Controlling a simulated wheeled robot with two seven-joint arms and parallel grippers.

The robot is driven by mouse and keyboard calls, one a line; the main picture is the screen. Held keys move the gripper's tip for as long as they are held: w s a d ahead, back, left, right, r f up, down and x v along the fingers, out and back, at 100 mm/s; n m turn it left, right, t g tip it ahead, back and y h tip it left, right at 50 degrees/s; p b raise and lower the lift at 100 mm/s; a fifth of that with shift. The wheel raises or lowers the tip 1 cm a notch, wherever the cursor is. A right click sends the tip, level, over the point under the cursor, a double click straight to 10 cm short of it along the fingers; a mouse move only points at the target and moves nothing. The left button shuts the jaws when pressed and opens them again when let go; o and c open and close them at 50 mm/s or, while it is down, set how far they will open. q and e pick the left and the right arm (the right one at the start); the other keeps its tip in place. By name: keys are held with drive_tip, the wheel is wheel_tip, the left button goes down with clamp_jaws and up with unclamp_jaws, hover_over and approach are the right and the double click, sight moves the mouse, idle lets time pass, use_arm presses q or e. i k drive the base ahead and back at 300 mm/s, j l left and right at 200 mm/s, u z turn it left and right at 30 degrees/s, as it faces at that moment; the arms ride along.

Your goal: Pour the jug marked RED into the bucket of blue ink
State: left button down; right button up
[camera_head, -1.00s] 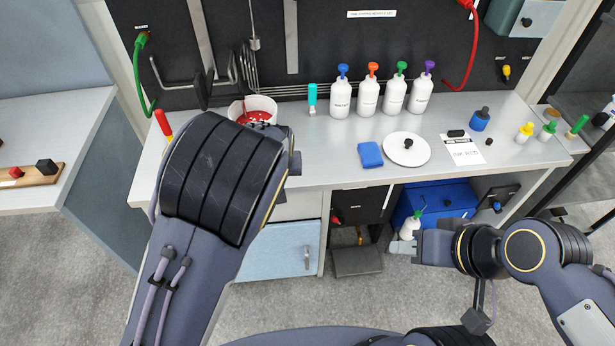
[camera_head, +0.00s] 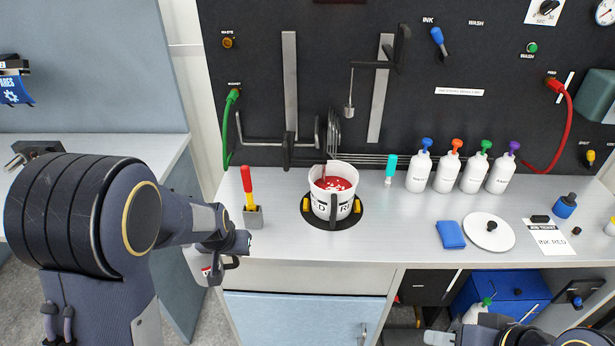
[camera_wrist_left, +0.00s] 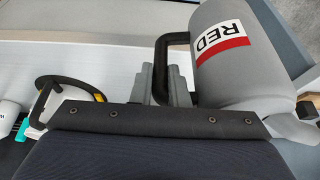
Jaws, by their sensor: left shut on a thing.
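The grey jug (camera_wrist_left: 225,85) has a white label reading RED with a red stripe. My left gripper (camera_wrist_left: 172,85) is shut on its black handle (camera_wrist_left: 175,45). In the head view, the jug (camera_head: 198,262) hangs beside my left gripper (camera_head: 236,244), off the bench's front-left edge and apart from the bucket. The white bucket (camera_head: 320,208) stands upright on a black round base; its contents look red with pale bits, not blue. The bucket (camera_wrist_left: 72,100) shows partly in the left wrist view. My right gripper (camera_head: 438,339) is cut by the bottom edge; its jaw opening is unclear.
A small grey holder with a red-and-yellow tool (camera_head: 248,195) stands between jug and bucket. Hooks hang behind the bucket.

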sight(332, 201)
drive_tip(key=j+z, duration=0.2)
drive_tip(key=z, duration=0.15)
drive_tip(key=j+z, duration=0.45)
drive_tip(key=z, duration=0.25)
drive_tip(key=i+z, duration=0.3)
drive_tip(key=i+j+z, duration=0.15)
drive_tip(key=z, duration=0.15)
drive_tip(key=i, duration=0.05)
